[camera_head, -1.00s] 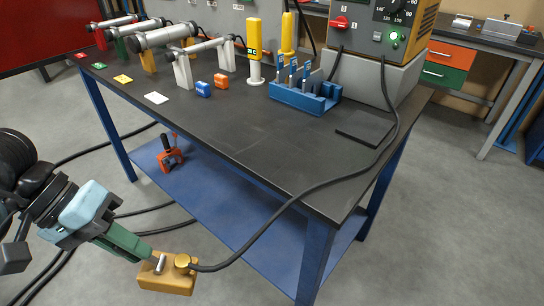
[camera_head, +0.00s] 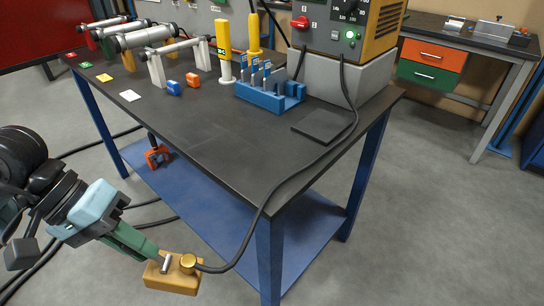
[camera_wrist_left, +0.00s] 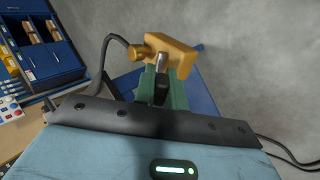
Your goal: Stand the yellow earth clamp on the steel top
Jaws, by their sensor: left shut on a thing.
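The yellow earth clamp (camera_head: 172,276) is a yellow-orange block with a brass knob and a steel pin, and a black cable runs from its knob. My left gripper (camera_head: 160,260) is shut on it and holds it in the air in front of the table's near edge, below the top. It also shows in the left wrist view (camera_wrist_left: 180,55) between the green fingers. The dark steel top (camera_head: 230,150) is up and behind the clamp. My right gripper is not in view.
The cable crosses the top's right corner to the power unit (camera_head: 345,35). An orange clamp (camera_head: 157,157) is on the blue lower shelf (camera_head: 205,190).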

